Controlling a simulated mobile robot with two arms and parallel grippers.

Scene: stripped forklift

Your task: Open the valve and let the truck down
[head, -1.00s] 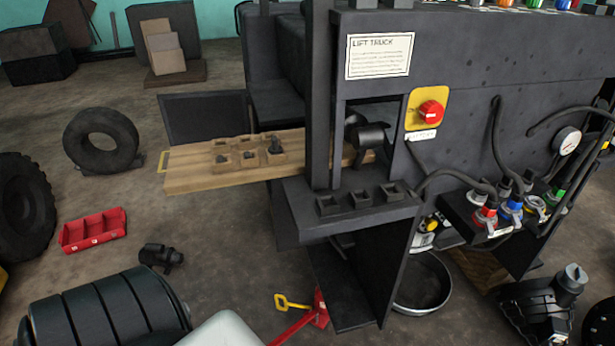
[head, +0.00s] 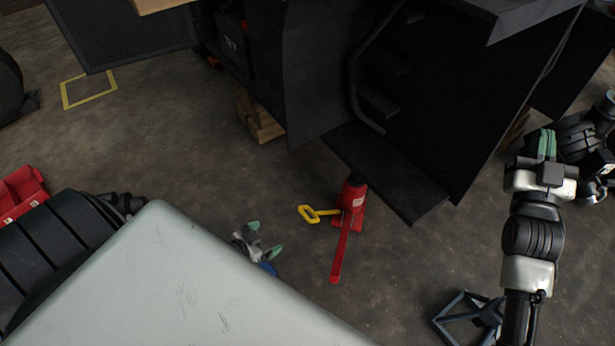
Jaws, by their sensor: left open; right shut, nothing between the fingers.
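A red jack (head: 353,200) stands on the floor at the front edge of the dark truck (head: 385,165). Its top meets or sits just under the truck's low step plate; the exact contact is hidden. A yellow loop-ended valve key (head: 318,214) sticks out to the left from the jack's base. A long red handle (head: 340,252) slopes from the jack towards me. My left gripper (head: 265,238) is open and empty, left of and nearer than the yellow key, apart from it; its arm is hidden behind my pale body. My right gripper (head: 547,145) is shut and empty, well right of the jack.
A wooden block (head: 260,118) lies beside the truck's left side. A red tray (head: 20,192) is at the far left, and a dark angular frame (head: 468,318) is at the bottom right. Dark machine parts (head: 580,135) lie at the right. Floor around the jack's handle is clear.

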